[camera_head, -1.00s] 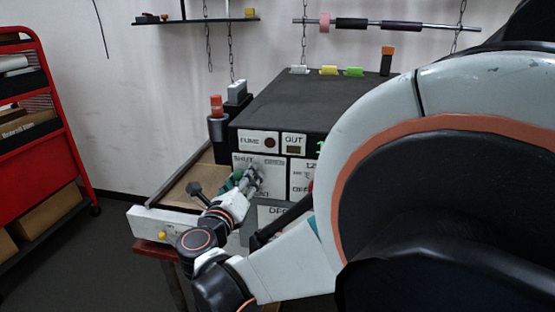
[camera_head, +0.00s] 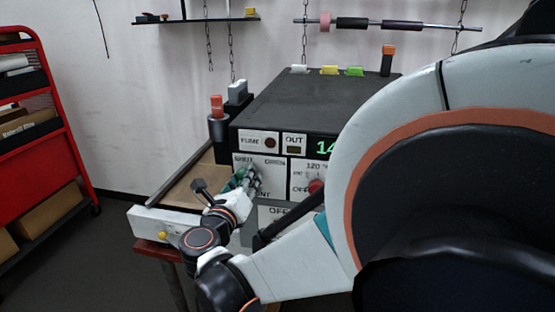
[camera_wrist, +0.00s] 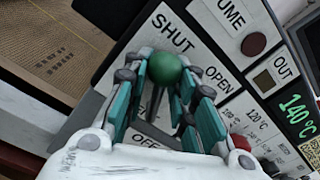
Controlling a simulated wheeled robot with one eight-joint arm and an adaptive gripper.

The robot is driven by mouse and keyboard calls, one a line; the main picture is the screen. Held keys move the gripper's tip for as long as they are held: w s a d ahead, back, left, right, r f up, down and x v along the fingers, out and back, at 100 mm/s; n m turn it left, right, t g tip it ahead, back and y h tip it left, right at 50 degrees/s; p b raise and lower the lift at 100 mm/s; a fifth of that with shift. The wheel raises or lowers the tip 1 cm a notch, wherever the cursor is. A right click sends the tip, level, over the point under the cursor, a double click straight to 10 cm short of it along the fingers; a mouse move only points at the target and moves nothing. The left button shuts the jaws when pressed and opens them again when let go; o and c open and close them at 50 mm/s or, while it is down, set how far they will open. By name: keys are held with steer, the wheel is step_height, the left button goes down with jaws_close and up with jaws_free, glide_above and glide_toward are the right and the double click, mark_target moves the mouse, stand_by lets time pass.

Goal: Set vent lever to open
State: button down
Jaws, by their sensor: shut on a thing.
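The vent lever's green ball knob (camera_wrist: 165,68) shows in the wrist view, between the printed words SHUT and OPEN on the white vent plate (camera_wrist: 190,52). My gripper (camera_wrist: 168,85) is shut on the lever, with its teal-padded fingers on both sides of the knob. In the head view my gripper (camera_head: 247,180) is against the vent plate on the front of the black machine (camera_head: 310,110). The lever itself is hard to make out there.
A red knob (camera_head: 316,186) sits on the panel to the right of the vent plate. Above are the FUME indicator (camera_head: 270,143), the OUT window and a green 140 °C display (camera_wrist: 297,108). A red-topped post (camera_head: 217,105) stands at the machine's left. My arm covers the right side.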

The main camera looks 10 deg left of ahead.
mark_target(270, 175)
steer(key=m, duration=0.1)
steer(key=d+m, duration=0.1)
steer(key=shift+s+r+m, duration=0.1)
steer(key=shift+r+m, duration=0.05)
steer(key=shift+m, duration=0.15)
steer(key=d+m, duration=0.1)
steer(key=m, duration=0.2)
steer(key=shift+s+d+r, duration=0.1)
steer(key=shift+d, duration=0.3)
steer(key=shift+s+d+f+m, duration=0.15)
steer(key=shift+d+m, duration=0.25)
steer(key=shift+m, duration=0.6)
steer(key=shift+w+d+f+m, duration=0.1)
steer(key=shift+d+m, duration=0.35)
steer(key=shift+m, duration=0.55)
steer(key=shift+s+d+f+m, duration=0.15)
steer(key=shift+d+m, duration=0.25)
steer(key=shift+m, duration=0.6)
steer(key=shift+w, duration=0.15)
steer(key=c, duration=1.3)
jaws_free()
steer(key=shift+c, duration=0.2)
steer(key=shift+r, duration=0.1)
